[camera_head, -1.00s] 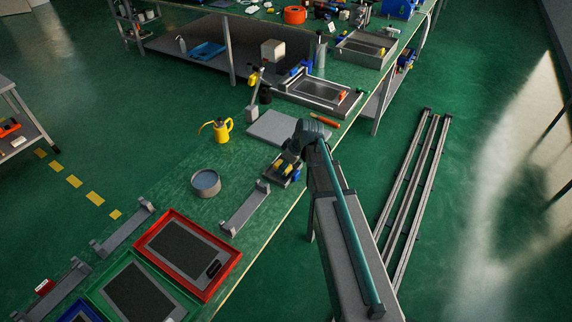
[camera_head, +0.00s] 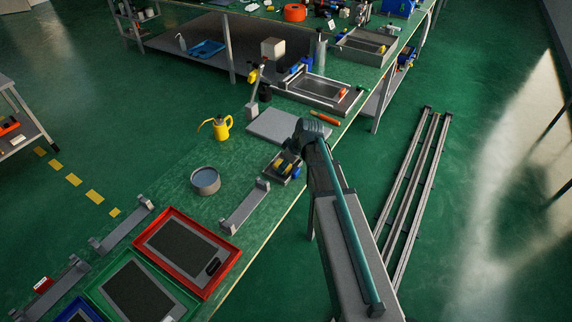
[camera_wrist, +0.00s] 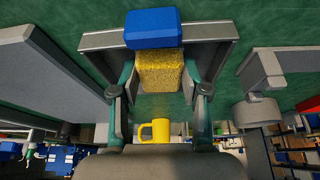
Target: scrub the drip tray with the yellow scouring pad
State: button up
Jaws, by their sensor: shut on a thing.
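The yellow scouring pad (camera_wrist: 160,72) is between the two fingers of my gripper (camera_wrist: 160,84) in the wrist view, with the fingers shut on its sides. Beyond it is a blue block (camera_wrist: 152,29), close to or touching the pad. Both are at a small grey tray (camera_wrist: 98,41). In the head view my gripper (camera_head: 289,163) is over this small tray (camera_head: 271,171) near the bench edge and partly hides the pad. A shallow metal tray with a sunken basin (camera_head: 318,88) lies farther back; it may be the drip tray, but I cannot be sure.
A grey flat plate (camera_head: 272,127), an orange-handled tool (camera_head: 325,118), a yellow can (camera_head: 221,129) and a round grey bowl (camera_head: 205,180) are around my gripper. A red-rimmed tray (camera_head: 222,262) is in front. A grey bin (camera_head: 362,52) is at the back.

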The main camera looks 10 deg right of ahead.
jog(key=shift+w+f, duration=0.1)
jog(key=shift+w+d+f, duration=0.1)
jog(key=shift+w+d, duration=0.55)
jog(key=shift+d, duration=0.1)
jog(key=shift+s+a+b, duration=0.3)
jog(key=shift+s+a, duration=0.5)
jog(key=shift+s, duration=0.2)
jog(key=shift+s+a, duration=0.7)
jog(key=shift+a, duration=0.15)
jog(key=shift+w+d+r, duration=0.15)
jog(key=shift+w+d, duration=0.55)
jog(key=shift+w, duration=0.1)
jog(key=shift+w+d+r, duration=0.1)
jog(key=shift+w+d, duration=0.55)
jog(key=shift+w, duration=0.1)
jog(key=shift+w+d+f, duration=0.15)
jog(key=shift+w+d, duration=0.15)
jog(key=shift+d, duration=0.1)
jog(key=shift+s+a+f+b, duration=0.1)
jog(key=shift+s+a+b, duration=0.35)
jog(key=shift+s+a, duration=1.4)
jog(key=shift+w+d, duration=1.65)
